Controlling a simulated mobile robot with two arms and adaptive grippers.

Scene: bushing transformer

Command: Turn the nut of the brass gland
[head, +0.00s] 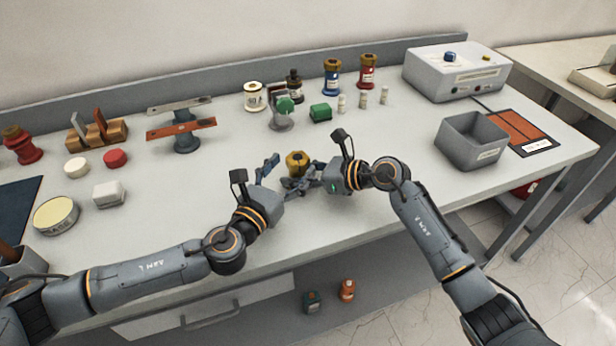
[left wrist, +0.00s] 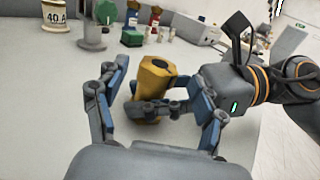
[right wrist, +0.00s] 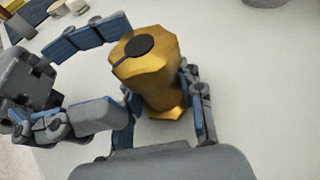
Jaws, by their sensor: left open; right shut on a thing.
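The brass gland (head: 296,159) is near the table's front middle, between my two grippers. In the left wrist view the gland (left wrist: 154,80) shows a faceted upper part, the nut, with a dark round top. In the right wrist view the gland (right wrist: 156,82) shows a wide nut above a narrower body. My right gripper (head: 303,174) is shut on the gland's lower part from the right. My left gripper (head: 277,170) is open, with its fingers on either side of the gland. Fingers hide part of the gland's lower body, and I cannot tell whether the left fingers touch the nut.
A green-topped grey stand (head: 283,112), a green block (head: 320,113) and small pale cylinders (head: 363,98) stand behind the gland. Blue (head: 332,78) and red (head: 368,72) bushings are farther back. A grey bin (head: 470,140) stands right. The table around the grippers is clear.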

